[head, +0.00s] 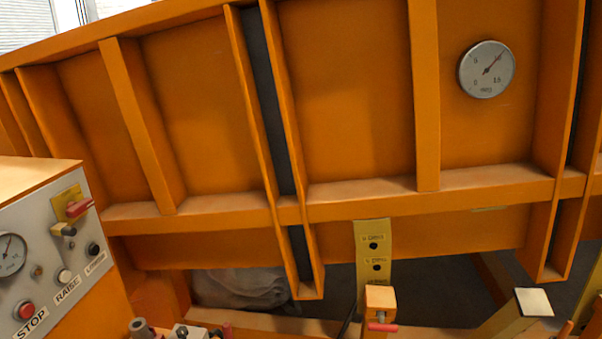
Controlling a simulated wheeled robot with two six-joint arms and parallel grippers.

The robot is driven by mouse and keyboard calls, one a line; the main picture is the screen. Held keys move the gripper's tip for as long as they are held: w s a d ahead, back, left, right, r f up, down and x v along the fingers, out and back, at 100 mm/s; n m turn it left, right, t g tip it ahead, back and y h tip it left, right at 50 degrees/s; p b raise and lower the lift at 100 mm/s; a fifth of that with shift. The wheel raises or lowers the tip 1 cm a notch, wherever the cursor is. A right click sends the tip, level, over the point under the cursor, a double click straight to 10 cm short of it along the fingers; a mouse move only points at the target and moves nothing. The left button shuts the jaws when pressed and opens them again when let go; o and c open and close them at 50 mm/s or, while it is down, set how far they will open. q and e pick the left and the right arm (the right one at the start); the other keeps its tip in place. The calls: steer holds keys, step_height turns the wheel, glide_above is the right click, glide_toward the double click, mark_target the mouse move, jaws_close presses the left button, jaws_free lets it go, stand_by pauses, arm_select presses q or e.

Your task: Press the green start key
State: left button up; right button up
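A grey control panel (45,235) on an orange housing stands at the left edge, cut off by the picture. It carries a red button (25,311) labelled STOP, a whitish button (65,276) labelled RAISE and a black button (93,249) that seems labelled LOWER. A red-handled switch (80,208) sits on a yellow plate at its upper right. I see no green key on the part of the panel in view. Neither of my grippers shows clearly.
A large tilted orange ribbed bed (345,100) fills the view, with a round gauge (487,69) at upper right. Below it stand a yellow drilled plate (373,250), a block with a red-handled pin (382,327) and a pale-topped post (533,302). Small fittings (185,331) lie at the bottom.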

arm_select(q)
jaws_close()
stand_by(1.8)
